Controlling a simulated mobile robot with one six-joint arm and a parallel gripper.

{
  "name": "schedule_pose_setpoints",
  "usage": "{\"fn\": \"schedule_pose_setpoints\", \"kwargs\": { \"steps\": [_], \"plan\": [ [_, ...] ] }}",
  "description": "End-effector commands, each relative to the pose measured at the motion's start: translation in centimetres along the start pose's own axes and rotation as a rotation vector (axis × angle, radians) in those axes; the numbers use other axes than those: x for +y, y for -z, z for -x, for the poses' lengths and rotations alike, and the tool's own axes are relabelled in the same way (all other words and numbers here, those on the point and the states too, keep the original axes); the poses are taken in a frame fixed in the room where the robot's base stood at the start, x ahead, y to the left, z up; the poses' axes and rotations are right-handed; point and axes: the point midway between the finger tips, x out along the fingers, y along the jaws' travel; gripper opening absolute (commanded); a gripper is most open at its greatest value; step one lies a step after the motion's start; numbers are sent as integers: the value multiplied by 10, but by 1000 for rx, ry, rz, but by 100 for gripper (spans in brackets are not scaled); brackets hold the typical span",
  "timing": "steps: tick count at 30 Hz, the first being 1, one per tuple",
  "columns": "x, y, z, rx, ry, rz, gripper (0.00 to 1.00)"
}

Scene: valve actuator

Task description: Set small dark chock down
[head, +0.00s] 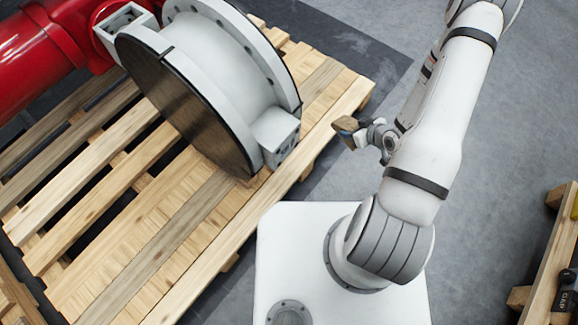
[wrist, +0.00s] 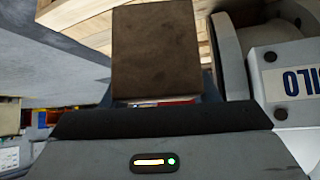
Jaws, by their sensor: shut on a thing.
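The small dark chock (head: 346,125) is a dark brown block held at the end of my gripper (head: 362,133) in the head view. It is in the air just off the right edge of the wooden pallet. In the wrist view the chock (wrist: 156,50) fills the upper middle, with a flat brown face toward the camera. My gripper (wrist: 158,103) is shut on it; the fingers are mostly hidden behind the chock and the gripper body.
A large white flanged valve body (head: 230,60) with a red actuator (head: 40,60) rests on the wooden pallet (head: 150,235). Grey floor (head: 340,30) is clear beyond the pallet. Another wooden structure (head: 553,265) with a black item stands at the right edge.

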Motion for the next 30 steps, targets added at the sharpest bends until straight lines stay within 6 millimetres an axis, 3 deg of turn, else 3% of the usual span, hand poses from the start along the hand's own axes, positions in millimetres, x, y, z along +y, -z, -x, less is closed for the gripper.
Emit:
{"fn": "schedule_pose_setpoints", "kwargs": {
  "steps": [1,3,7,12,16,19,30],
  "plan": [
    [-8,-40,-25,-4,33,20,21],
    [-20,-74,-42,-3,76,65,21],
    [-44,-124,-67,-2,143,135,21],
    [-68,-163,-84,-2,195,191,21],
    [-78,-173,-89,-1,211,211,21],
    [-82,-170,-94,-1,217,219,21],
    [-102,-124,-140,-1,217,222,21]
  ]
}}
